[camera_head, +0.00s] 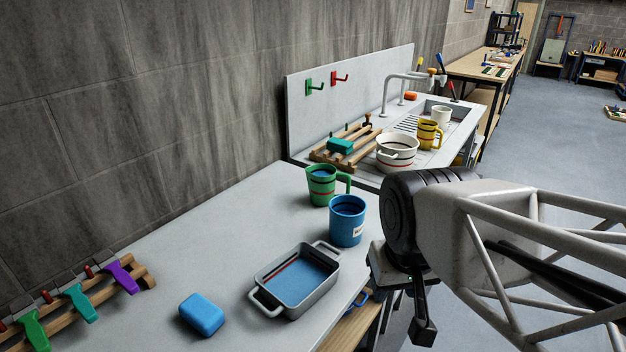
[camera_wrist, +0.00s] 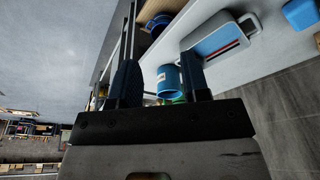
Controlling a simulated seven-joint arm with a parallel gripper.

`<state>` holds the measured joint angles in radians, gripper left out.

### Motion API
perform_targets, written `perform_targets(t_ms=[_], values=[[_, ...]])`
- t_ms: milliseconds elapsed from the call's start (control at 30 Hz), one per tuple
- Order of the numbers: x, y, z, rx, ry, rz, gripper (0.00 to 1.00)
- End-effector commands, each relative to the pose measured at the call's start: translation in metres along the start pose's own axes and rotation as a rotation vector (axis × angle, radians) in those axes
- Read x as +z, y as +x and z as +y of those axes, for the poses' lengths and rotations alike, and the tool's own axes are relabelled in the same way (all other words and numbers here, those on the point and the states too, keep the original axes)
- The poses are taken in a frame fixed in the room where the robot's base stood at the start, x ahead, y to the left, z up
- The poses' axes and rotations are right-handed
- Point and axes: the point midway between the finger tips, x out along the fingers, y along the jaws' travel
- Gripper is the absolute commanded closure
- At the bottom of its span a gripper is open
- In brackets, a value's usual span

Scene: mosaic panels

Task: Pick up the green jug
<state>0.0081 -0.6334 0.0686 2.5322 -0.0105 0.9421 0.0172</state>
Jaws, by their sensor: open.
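The green jug (camera_head: 322,187) stands upright on the grey counter, close to the wall, with its handle to the right. A blue mug (camera_head: 347,222) stands just in front of it. My gripper (camera_head: 422,325) is beyond the counter's right edge, apart from the jug and pointing down; the head view shows it only in part. In the wrist view my gripper (camera_wrist: 160,75) has its two fingers spread with nothing held. The blue mug (camera_wrist: 168,80) shows beside the right finger there, and a small green patch below it may be the jug, mostly hidden.
A grey baking dish (camera_head: 295,280) and a blue block (camera_head: 202,314) lie nearer on the counter. A rack of coloured brushes (camera_head: 80,300) is at the left. A white pot (camera_head: 397,152) and yellow mug (camera_head: 428,134) stand by the sink behind. The counter left of the jug is clear.

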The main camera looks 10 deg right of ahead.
Motion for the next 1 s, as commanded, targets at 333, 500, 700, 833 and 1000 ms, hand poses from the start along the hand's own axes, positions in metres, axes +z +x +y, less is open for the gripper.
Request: perform_targets(t_ms=[333,500,700,833,1000], values=[[0.0,0.0,0.0,0.0,0.0,0.0,0.57],[0.0,0.0,0.0,0.0,0.0,0.0,0.34],[0.0,0.0,0.0,0.0,0.0,0.0,0.07],[0.0,0.0,0.0,0.0,0.0,0.0,0.07],[-0.0011,-0.0003,0.0,0.0,0.0,0.0,0.07]])
